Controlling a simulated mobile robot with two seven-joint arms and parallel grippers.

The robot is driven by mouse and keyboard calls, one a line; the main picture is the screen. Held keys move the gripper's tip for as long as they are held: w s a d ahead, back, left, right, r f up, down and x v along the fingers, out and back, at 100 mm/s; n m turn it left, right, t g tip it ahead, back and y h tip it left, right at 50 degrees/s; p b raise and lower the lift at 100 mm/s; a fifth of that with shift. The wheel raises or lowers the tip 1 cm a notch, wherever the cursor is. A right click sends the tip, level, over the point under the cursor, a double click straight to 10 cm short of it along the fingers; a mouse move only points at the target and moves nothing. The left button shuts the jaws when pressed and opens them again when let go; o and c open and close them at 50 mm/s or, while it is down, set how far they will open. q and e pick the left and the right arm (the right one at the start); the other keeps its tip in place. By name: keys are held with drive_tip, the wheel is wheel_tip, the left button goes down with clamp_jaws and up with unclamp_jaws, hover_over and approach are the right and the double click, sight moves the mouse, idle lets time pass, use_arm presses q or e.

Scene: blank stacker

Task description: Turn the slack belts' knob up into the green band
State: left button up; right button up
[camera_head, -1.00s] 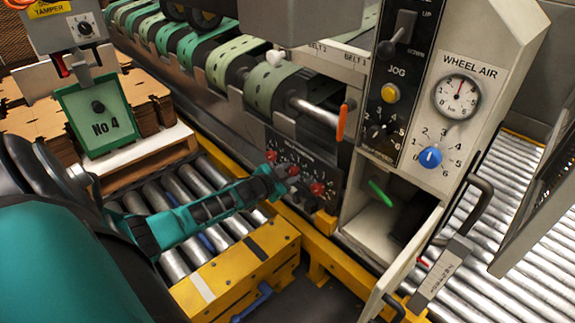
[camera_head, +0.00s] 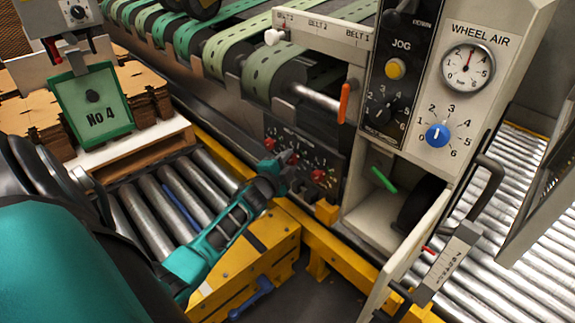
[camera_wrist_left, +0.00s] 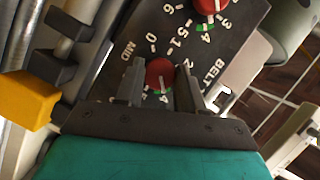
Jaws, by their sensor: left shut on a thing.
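A dark belt-tension panel (camera_head: 305,150) on the machine's side carries several red knobs on numbered dials. My left gripper (camera_head: 287,163) reaches it from the lower left. In the left wrist view its two grey fingers (camera_wrist_left: 160,85) are shut around the sides of one red knob (camera_wrist_left: 159,72). This knob's white pointer mark points down toward a small green band below it, partly hidden by the fingers. A second red knob (camera_wrist_left: 211,4) shows at the top edge, with a green arc beside it. Another red knob (camera_head: 318,176) stands right of my gripper in the head view.
A control column with a blue knob (camera_head: 437,135) and a wheel air gauge (camera_head: 467,68) stands at right. An open door (camera_head: 425,240) with a black handle juts out below. A yellow frame (camera_head: 250,258) runs under my arm. Green belts (camera_head: 265,80) lie above.

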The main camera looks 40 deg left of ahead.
drive_tip(key=shift+f, duration=0.1)
idle(0.3)
use_arm(q)
drive_tip(key=o, duration=1)
drive_tip(key=shift+o, duration=0.2)
drive_tip(key=p+v, duration=0.2)
drive_tip(key=v, duration=0.2)
drive_tip(key=shift+s+d+r, duration=0.1)
drive_tip(key=shift+s+r, duration=0.05)
drive_tip(key=shift+s, duration=0.05)
drive_tip(key=p, duration=0.2)
approach(290, 161)
drive_tip(key=v, duration=0.4)
use_arm(e)
drive_tip(key=shift+s+d+r+h, duration=0.15)
drive_tip(key=shift+d+r, duration=0.2)
drive_tip(key=shift+r, duration=0.15)
drive_tip(key=shift+s+d+r+h, duration=0.15)
drive_tip(key=shift+d+r, duration=0.15)
drive_tip(key=shift+r, duration=0.15)
use_arm(q)
drive_tip(key=shift+s, duration=0.1)
